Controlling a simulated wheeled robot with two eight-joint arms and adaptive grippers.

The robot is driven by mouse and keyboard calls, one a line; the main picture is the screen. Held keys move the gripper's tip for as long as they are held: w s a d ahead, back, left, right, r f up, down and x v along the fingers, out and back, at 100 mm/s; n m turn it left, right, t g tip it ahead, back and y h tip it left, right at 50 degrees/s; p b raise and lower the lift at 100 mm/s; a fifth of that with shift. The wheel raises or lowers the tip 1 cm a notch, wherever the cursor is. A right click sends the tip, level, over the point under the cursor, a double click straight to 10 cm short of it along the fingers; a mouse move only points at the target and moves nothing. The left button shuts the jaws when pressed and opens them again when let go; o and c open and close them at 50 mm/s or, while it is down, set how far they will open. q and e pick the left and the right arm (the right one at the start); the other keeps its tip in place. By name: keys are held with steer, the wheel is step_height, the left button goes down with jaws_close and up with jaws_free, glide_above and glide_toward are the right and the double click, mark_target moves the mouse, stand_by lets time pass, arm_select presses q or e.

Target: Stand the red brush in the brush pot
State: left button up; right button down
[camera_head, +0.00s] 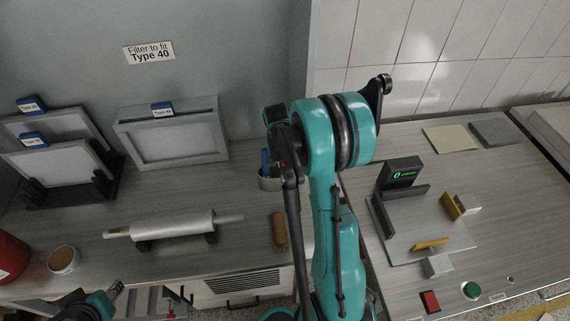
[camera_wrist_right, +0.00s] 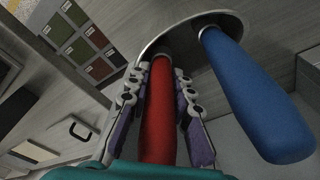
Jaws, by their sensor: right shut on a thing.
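The metal brush pot (camera_head: 268,183) stands on the left bench in the head view, partly hidden by my right arm. Its rim also shows in the right wrist view (camera_wrist_right: 185,28). A blue-handled brush (camera_wrist_right: 255,95) leans in the pot, and its handle shows in the head view (camera_head: 265,160). My right gripper (camera_wrist_right: 160,80) is shut on the red brush (camera_wrist_right: 158,115), whose far end reaches to the pot's mouth, seemingly inside the rim. How deep it sits is hidden. My left gripper (camera_head: 116,289) is at the lower left, apart from the pot; its jaws are unclear.
A roller (camera_head: 172,224) on a stand and a brown block (camera_head: 280,231) lie in front of the pot. A framed filter (camera_head: 172,135) stands behind left. A tin (camera_head: 63,260) and a red can (camera_head: 12,258) are far left. A black device (camera_head: 400,172) stands on the right bench.

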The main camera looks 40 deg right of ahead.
steer(key=shift+f, duration=0.2)
steer(key=c, duration=1.4)
jaws_free()
steer(key=shift+s+a+r, duration=0.1)
steer(key=shift+o, duration=0.3)
steer(key=shift+r, duration=0.15)
steer(key=s+a+r+n+t+p, duration=0.15)
steer(key=a+r, duration=0.25)
steer(key=r, duration=0.4)
steer(key=s+a+r+n+p, duration=0.15)
steer(key=a+r, duration=0.25)
steer(key=r, duration=0.4)
steer(key=s+a+r+n+t+y, duration=0.1)
steer(key=s+a+n+t, duration=0.1)
steer(key=s+a+n, duration=0.3)
steer(key=s+a+r+n+t, duration=0.1)
steer(key=s+a+n+t, duration=0.2)
steer(key=a, duration=0.7)
steer(key=s+n, duration=0.2)
steer(key=n, duration=0.1)
steer(key=shift+s+a+n+y, duration=0.2)
steer(key=shift+s+n+y, duration=0.1)
steer(key=shift+n+y, duration=0.1)
